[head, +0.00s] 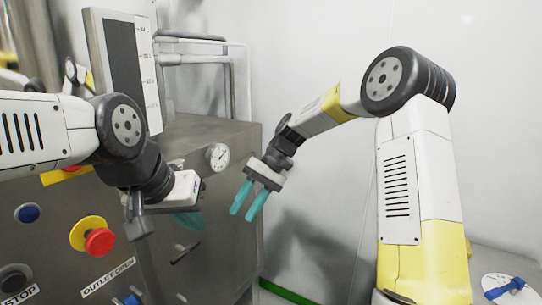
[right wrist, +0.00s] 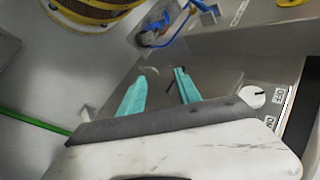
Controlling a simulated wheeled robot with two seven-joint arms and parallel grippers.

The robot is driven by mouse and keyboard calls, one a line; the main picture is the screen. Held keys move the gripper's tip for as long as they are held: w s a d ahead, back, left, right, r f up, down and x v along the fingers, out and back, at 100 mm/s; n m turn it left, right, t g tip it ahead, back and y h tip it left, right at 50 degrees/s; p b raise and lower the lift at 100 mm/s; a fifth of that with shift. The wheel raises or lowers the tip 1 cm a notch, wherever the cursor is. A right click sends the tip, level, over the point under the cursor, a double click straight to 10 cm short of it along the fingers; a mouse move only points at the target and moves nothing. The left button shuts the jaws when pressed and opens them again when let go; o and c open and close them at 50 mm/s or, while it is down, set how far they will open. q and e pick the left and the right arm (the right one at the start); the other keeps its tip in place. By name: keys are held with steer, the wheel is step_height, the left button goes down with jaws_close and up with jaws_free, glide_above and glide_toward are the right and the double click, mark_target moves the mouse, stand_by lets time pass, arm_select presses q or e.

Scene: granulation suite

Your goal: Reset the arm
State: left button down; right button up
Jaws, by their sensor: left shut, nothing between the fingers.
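My left gripper (head: 190,221) is in front of the steel machine cabinet (head: 225,250), below and left of the round gauge. Its teal fingers are partly hidden behind its own wrist, and it is shut with nothing seen in it. My right gripper (head: 243,214) hangs from my bent right arm, near the cabinet's right edge, with its fingers pointing down. Its two teal fingers stand apart with nothing between them. The right wrist view also shows this right gripper (right wrist: 160,76) open and empty.
The cabinet front carries a gauge (head: 217,157), a red stop button (head: 99,242) on a yellow base, a blue button (head: 27,213) and a dark handle (head: 185,252). A white disc with a blue part (head: 510,290) is at lower right. Bare wall lies between cabinet and right arm.

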steer(key=s+d+r+m+t+h, duration=0.2)
steer(key=s+d+r+t, duration=0.2)
steer(key=s+d, duration=0.5)
steer(key=s+d+r+m+t+h, duration=0.2)
steer(key=s+d+r+t, duration=0.3)
steer(key=s+d, duration=0.5)
steer(key=shift+d+r+m+t, duration=0.2)
steer(key=shift+d+m+t, duration=0.55)
steer(key=shift+d, duration=0.25)
steer(key=shift+s, duration=0.1)
